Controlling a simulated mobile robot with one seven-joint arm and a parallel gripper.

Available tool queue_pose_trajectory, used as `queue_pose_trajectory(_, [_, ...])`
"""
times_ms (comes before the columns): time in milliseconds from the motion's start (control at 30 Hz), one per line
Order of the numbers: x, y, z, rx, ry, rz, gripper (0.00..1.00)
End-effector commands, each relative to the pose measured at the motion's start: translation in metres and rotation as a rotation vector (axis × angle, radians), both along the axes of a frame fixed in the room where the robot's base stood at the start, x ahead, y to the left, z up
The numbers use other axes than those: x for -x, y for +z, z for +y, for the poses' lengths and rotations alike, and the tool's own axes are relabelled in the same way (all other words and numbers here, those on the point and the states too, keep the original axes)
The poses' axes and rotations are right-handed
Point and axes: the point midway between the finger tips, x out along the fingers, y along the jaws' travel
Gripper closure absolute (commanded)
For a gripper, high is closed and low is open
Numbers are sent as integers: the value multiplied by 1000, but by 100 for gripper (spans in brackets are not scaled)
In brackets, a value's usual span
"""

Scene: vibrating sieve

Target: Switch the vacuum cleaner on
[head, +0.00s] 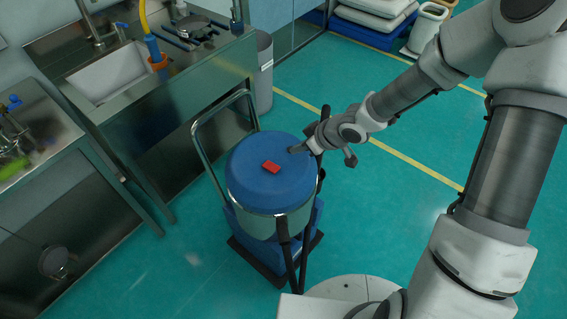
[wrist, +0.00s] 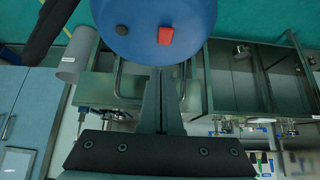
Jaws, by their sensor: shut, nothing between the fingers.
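The vacuum cleaner has a round blue lid (head: 250,185) on a metal drum, set on a blue wheeled base with a metal handle. A red switch (head: 271,167) sits on top of the lid. My gripper (head: 293,149) is at the right edge of the lid, a short way right of the switch. In the wrist view its fingers (wrist: 160,72) are shut and empty, pointing at the lid's edge. Whether they touch the lid cannot be told.
A steel sink counter (head: 180,75) stands behind and left of the cleaner. A grey bin (head: 263,75) stands behind it. Black hoses (head: 284,245) rise at the cleaner's front and right side.

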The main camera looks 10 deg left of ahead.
Motion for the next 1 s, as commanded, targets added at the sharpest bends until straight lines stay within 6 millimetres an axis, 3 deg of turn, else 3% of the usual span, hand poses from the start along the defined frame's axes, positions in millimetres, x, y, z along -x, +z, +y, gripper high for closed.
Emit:
queue_pose_trajectory(600, [-31, -83, 52, 1, 3, 1, 100])
queue_pose_trajectory(800, [-29, -109, 47, 0, 1, 1, 100])
queue_pose_trajectory(1000, [-28, -118, 45, 0, 0, 0, 100])
